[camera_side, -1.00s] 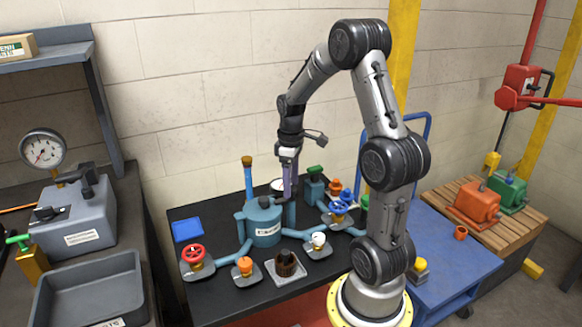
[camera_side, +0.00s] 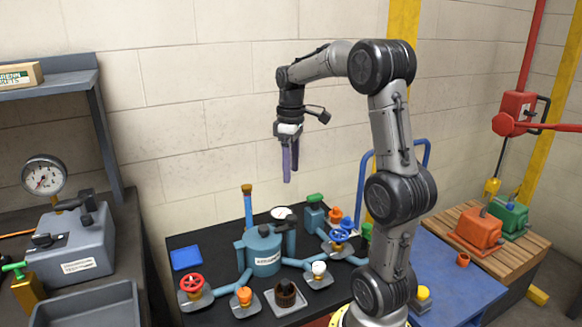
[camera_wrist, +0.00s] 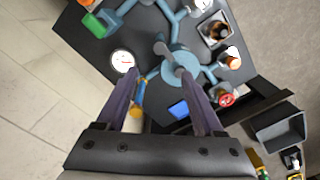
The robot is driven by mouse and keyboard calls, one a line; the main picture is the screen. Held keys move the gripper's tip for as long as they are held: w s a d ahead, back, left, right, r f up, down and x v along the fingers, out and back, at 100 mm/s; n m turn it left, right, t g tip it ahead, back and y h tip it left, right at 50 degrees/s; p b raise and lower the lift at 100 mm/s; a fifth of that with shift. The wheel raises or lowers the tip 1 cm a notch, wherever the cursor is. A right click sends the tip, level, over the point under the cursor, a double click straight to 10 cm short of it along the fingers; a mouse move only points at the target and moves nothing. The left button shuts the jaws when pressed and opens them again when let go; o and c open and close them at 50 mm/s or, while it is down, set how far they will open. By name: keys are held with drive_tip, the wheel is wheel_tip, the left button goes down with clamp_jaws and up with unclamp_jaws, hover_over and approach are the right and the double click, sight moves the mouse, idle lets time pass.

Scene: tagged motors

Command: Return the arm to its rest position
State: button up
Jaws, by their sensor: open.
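My gripper (camera_side: 290,177) hangs in the air above the black table (camera_side: 212,309), fingers pointing down, open and with nothing between them. In the wrist view its two purple fingers (camera_wrist: 165,92) are spread apart. Below it stands the blue tank (camera_side: 263,250) with pipes running to several valves; the tank also shows in the wrist view (camera_wrist: 183,66). The fingers are well clear of the tank and of everything on the table. My arm rises from its base and bends over at the top.
A red valve wheel (camera_side: 191,284), an orange-topped valve (camera_side: 244,296) and a blue tray (camera_side: 186,258) are on the table. A tall blue pipe with an orange top (camera_side: 247,204) stands behind the tank. Red and green motors (camera_side: 476,229) sit on a wooden pallet at right.

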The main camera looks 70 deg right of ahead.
idle(0.3)
drive_tip(key=a+r+n+t+h, duration=0.15)
drive_tip(key=a+r+n, duration=0.35)
drive_tip(key=a, duration=1)
drive_tip(key=s+a+f+m+t+y, duration=0.1)
drive_tip(key=s+a+f+m+t, duration=0.3)
drive_tip(key=s+a, duration=0.5)
drive_tip(key=shift+s+a+f+m, duration=0.15)
drive_tip(key=shift+a+f+m, duration=0.45)
drive_tip(key=shift+f, duration=0.15)
drive_tip(key=shift+o, duration=0.3)
drive_tip(key=shift+y, duration=0.25)
